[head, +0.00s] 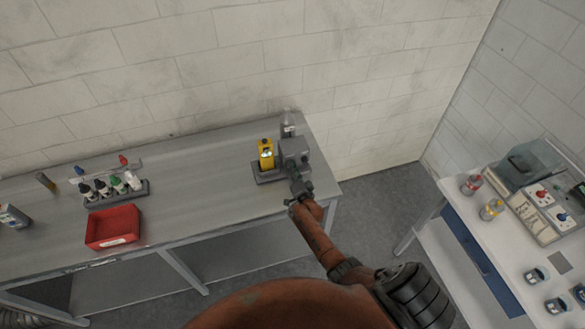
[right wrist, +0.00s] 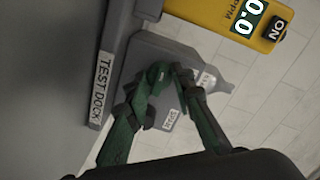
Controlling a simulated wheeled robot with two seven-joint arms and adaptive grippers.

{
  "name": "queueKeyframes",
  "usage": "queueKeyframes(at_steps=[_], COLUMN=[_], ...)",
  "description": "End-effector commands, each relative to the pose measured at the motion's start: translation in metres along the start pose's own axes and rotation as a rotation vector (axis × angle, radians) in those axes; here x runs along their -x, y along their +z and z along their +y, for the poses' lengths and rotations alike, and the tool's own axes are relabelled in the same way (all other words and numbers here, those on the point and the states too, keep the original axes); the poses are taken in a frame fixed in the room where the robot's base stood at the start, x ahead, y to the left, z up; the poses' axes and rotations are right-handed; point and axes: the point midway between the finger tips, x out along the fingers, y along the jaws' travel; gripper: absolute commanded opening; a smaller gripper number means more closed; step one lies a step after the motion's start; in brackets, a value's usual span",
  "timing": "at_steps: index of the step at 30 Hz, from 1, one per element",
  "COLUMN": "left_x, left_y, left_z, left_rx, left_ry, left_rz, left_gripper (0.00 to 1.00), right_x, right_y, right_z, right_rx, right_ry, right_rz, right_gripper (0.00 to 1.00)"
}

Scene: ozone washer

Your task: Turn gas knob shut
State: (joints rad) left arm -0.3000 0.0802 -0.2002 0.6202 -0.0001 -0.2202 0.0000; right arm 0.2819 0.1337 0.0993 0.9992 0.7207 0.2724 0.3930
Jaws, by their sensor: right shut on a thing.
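My right gripper (head: 297,174) reaches the grey block (head: 293,147) at the right end of the bench. In the right wrist view its two green fingers (right wrist: 168,76) are closed in at the block (right wrist: 160,50). They are shut on the gas knob, which the fingers mostly hide; its turned angle cannot be told. A yellow gas meter (head: 265,153) stands upright in the dock (head: 268,178), left of the block. In the right wrist view the meter (right wrist: 235,18) reads 0.0 PPM, beside an ON label. A pale bottle (head: 288,126) stands behind the block. My left gripper is not in view.
On the left of the bench (head: 215,185) are a red tray (head: 113,228) and a rack (head: 118,193) with several small bottles. A white table (head: 475,225) with jars and a device stands at the right, across a floor gap. The bench between tray and dock is clear.

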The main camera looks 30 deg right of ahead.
Motion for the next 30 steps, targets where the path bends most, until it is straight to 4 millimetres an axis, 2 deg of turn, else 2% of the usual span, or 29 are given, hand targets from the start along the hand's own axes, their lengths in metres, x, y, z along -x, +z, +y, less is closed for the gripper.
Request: queueKeyframes(at_steps=[10, 11, 18, 26, 30], left_x=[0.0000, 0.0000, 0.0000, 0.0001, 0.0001], left_y=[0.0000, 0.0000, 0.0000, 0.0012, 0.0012], left_z=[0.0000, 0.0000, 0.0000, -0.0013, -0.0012], left_rx=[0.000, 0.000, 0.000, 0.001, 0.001], left_ry=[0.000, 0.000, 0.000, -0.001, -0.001], left_rz=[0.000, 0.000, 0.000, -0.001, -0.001], left_gripper=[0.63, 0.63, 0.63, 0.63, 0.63], right_x=[0.0000, 0.0000, 0.0000, 0.0004, 0.0077], right_y=[-0.0001, -0.0001, -0.0003, -0.0002, 0.0008], right_z=[0.0002, 0.0002, 0.0001, 0.0002, 0.0009], right_rx=[0.005, 0.005, 0.004, 0.003, 0.000], right_ry=[0.000, 0.000, 0.000, 0.000, 0.001], right_rz=[0.000, 0.000, 0.000, 0.000, 0.000], right_gripper=[0.00, 0.23, 0.39, 0.39, 0.39])
